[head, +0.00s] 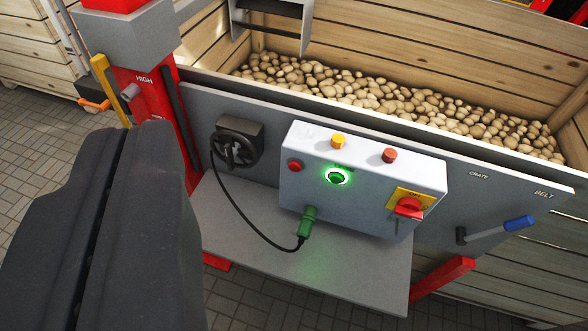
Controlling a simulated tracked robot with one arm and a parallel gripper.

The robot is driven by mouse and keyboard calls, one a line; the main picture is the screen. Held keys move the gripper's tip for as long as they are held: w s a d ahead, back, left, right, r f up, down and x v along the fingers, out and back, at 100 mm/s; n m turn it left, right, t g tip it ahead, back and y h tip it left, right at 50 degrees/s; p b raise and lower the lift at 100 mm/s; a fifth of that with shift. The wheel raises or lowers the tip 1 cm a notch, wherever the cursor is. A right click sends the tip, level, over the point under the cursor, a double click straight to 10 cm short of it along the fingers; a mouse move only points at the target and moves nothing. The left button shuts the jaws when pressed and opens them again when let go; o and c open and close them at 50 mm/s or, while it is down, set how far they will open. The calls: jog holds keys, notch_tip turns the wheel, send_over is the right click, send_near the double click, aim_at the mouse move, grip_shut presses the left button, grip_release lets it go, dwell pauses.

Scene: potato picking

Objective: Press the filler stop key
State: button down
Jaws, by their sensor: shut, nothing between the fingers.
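The control box (375,177) is pale grey and is mounted on the front of the filler. A small red button (294,166) sits at the left of its face and looks like the stop key. Right of it, a green button (337,177) glows with a lit ring; the small label above it is hard to read. My gripper (138,140) fills the lower left, dark, its two fingers shut together with nothing between them. It appears left of the box and apart from the red button. No part of the button is hidden.
An amber lamp (338,141) and a dull red lamp (389,156) top the box. A red rotary switch (409,207) sits on a yellow plate. A blue-handled lever (500,227) sticks out right. A potato-filled wooden crate (480,55) stands behind.

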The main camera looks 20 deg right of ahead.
jog(key=shift+w, duration=0.1)
dwell(0.4)
jog(key=w+d+f+n+b, duration=0.25)
jog(key=w+d+f, duration=0.25)
jog(key=w+f, duration=0.4)
jog(key=w+d+f+n+b, duration=0.1)
jog(key=w+d+f+n, duration=0.2)
jog(key=w+d+f, duration=0.55)
jog(key=w+a+f+n+y+b, duration=0.1)
jog(key=f+n, duration=0.1)
jog(key=f, duration=0.7)
jog(key=w+a+f+n+t+y+b, duration=0.1)
jog(key=w+f+n, duration=0.1)
jog(key=f, duration=0.8)
jog(key=w+f+n+y+b, duration=0.1)
jog(key=f+n+b, duration=0.1)
jog(key=f, duration=0.7)
jog(key=shift+w+a+f+n+y, duration=0.2)
jog(key=shift+a+f+n+y, duration=0.1)
jog(key=shift+a+f+n, duration=0.1)
